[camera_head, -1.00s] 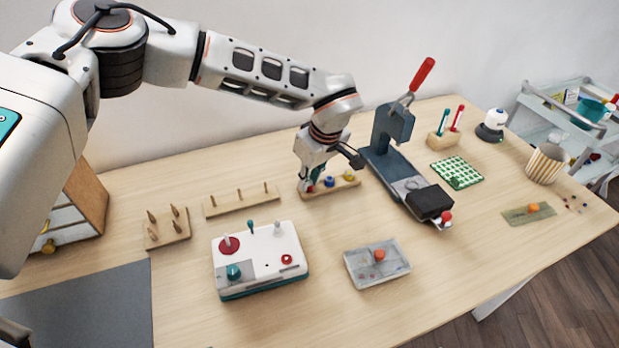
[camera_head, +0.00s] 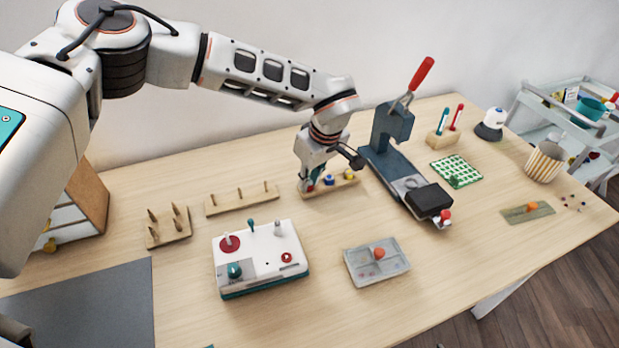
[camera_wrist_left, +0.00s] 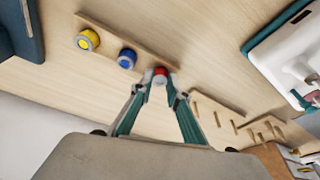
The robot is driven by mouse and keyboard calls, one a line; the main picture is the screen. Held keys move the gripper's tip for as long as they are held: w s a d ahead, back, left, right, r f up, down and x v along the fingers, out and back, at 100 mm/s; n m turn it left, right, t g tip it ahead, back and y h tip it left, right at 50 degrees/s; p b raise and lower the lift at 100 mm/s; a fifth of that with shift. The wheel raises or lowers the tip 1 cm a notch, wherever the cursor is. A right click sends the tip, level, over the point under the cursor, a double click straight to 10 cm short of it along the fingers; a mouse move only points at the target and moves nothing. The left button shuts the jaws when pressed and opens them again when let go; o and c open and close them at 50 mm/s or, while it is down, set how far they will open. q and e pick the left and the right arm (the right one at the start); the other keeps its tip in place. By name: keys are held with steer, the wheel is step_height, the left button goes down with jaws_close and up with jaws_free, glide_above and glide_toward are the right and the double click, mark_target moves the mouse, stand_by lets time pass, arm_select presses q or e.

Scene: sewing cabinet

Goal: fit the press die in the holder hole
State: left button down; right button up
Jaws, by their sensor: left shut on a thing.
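The holder is a narrow wooden strip (camera_head: 354,183) at the back of the table, left of the press; it also shows in the left wrist view (camera_wrist_left: 147,50). A blue die (camera_head: 329,180) and a yellow die (camera_head: 349,175) stand in it. My left gripper (camera_head: 311,186) is at the strip's left end, pointing down. Its fingers (camera_wrist_left: 159,84) are shut on a red die (camera_wrist_left: 160,71), which is at the strip. The fingers hide the hole under it, so I cannot tell how deep it sits. My right gripper is not seen.
The dark blue press (camera_head: 393,128) with its red handle stands close on the right. A white machine box (camera_head: 262,262), a grey tray (camera_head: 362,270) and pegged wooden blocks (camera_head: 242,199) are nearer. Bare tabletop lies between them.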

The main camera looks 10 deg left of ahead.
arm_select(q)
steer(key=c, duration=1.9)
jaws_free()
steer(key=v, duration=1.2)
